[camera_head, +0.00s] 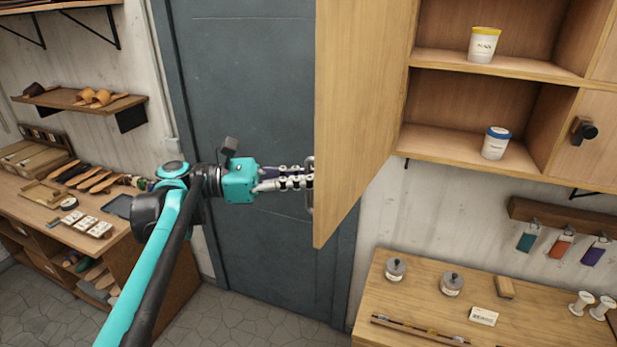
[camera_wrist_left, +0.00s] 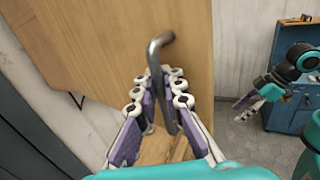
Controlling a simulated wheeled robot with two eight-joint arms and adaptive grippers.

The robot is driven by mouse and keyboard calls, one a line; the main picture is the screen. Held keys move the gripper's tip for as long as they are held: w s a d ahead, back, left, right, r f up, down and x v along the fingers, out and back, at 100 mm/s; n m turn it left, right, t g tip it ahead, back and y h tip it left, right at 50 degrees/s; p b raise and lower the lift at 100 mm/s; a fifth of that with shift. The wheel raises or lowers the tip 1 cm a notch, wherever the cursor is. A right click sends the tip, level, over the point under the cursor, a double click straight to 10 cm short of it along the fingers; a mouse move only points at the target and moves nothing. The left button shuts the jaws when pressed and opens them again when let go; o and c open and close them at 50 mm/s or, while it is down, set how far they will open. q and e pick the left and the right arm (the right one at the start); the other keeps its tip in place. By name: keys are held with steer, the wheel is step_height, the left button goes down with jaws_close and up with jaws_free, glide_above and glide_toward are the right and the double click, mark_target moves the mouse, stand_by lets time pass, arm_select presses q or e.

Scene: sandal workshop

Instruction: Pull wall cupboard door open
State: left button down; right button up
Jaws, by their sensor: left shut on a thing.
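The wooden wall cupboard door (camera_head: 358,105) stands swung wide open, out from the cupboard (camera_head: 480,135), whose two shelves are exposed. My left gripper (camera_head: 300,180) is at the door's outer face, shut on the grey bar handle (camera_head: 310,203). In the left wrist view the door (camera_wrist_left: 85,40) fills the upper left, and the bent metal handle (camera_wrist_left: 160,50) runs down between the fingers of the left gripper (camera_wrist_left: 160,90). My right gripper (camera_wrist_left: 247,100) shows small at the right of that view, apart from the door; its opening is unclear.
A yellow-lidded tub (camera_head: 483,45) and a blue-lidded tub (camera_head: 495,143) stand inside the cupboard. Below is a workbench (camera_head: 415,310) with weights and small tools. A dark grey room door (camera_head: 250,95) is behind my left arm. A sandal bench (camera_head: 60,215) stands left.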

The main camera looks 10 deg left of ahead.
arm_select(q)
steer(key=c, duration=1.9)
jaws_free()
steer(key=v, duration=1.2)
